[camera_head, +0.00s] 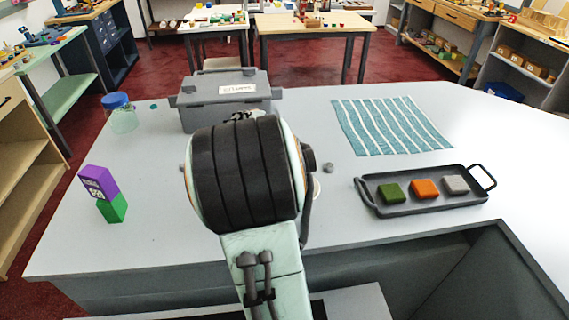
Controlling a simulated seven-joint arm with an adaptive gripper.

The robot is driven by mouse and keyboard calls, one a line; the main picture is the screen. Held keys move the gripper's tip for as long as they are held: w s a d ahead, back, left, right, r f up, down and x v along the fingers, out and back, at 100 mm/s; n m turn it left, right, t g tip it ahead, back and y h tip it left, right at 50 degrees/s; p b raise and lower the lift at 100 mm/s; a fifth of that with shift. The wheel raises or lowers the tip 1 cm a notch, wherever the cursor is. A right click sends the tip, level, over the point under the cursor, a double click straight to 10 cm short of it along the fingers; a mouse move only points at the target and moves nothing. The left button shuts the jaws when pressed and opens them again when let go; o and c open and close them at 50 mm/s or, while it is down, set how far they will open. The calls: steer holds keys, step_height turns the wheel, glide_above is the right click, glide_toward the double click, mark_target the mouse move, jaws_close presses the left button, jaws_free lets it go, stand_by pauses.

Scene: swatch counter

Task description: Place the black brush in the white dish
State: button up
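The grey counter (160,210) holds a lidded grey box (200,108), a blue-lidded jar (121,115), purple (98,182) and green (113,208) blocks, a striped cloth (385,125) and a black tray (440,206) with green, orange and grey pieces.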

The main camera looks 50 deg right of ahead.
steer(key=shift+f, duration=0.25)
steer(key=shift+f, duration=0.15)
steer(key=o, duration=1.1)
